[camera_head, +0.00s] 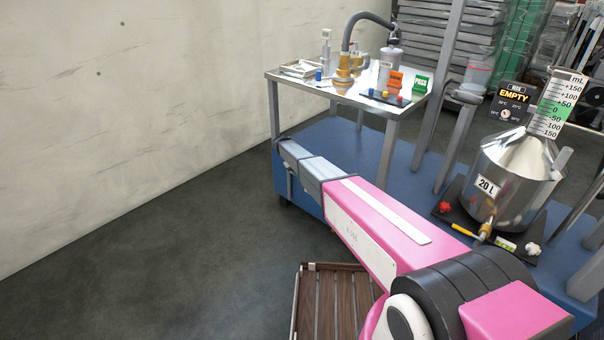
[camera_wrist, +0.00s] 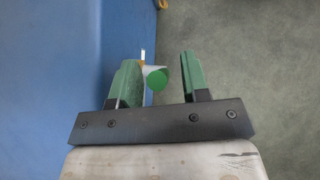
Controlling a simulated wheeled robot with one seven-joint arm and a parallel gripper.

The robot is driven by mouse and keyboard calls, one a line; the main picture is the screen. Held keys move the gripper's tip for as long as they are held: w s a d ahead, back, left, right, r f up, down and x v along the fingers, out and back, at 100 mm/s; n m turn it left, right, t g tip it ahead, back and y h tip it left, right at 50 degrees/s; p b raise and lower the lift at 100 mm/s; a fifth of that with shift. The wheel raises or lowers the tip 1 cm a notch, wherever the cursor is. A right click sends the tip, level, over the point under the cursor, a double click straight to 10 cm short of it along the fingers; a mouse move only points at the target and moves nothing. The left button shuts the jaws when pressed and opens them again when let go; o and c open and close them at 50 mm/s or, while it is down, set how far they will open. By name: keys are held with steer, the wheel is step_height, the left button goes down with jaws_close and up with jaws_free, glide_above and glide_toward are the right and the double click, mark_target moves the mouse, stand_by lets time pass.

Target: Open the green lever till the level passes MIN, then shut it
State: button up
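In the wrist view, my gripper (camera_wrist: 160,64) is open, with its two green fingers apart. A short pale cylinder with a round green end (camera_wrist: 157,79) shows between the fingers, nearer the left one; I cannot tell whether it is the green lever or whether a finger touches it. In the head view, my gripper is not clearly visible; my arm reaches to the left end of the blue platform. A steel vessel (camera_head: 512,180) marked 20 L stands at right with a scale (camera_head: 557,104) in mL. I cannot make out a MIN mark or a liquid level.
A dark sign (camera_head: 511,99) reads EMPTY. A steel table (camera_head: 348,97) holds a brass-coloured device (camera_head: 345,75) with a hose and small coloured items. The blue platform (camera_head: 331,143) lies beneath. A slatted wooden piece (camera_head: 333,302) is on the floor. The floor at left is clear.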

steer(key=shift+r, duration=0.1)
steer(key=v, duration=1)
steer(key=shift+a+r, duration=0.15)
steer(key=shift+a, duration=0.15)
steer(key=shift+w, duration=0.15)
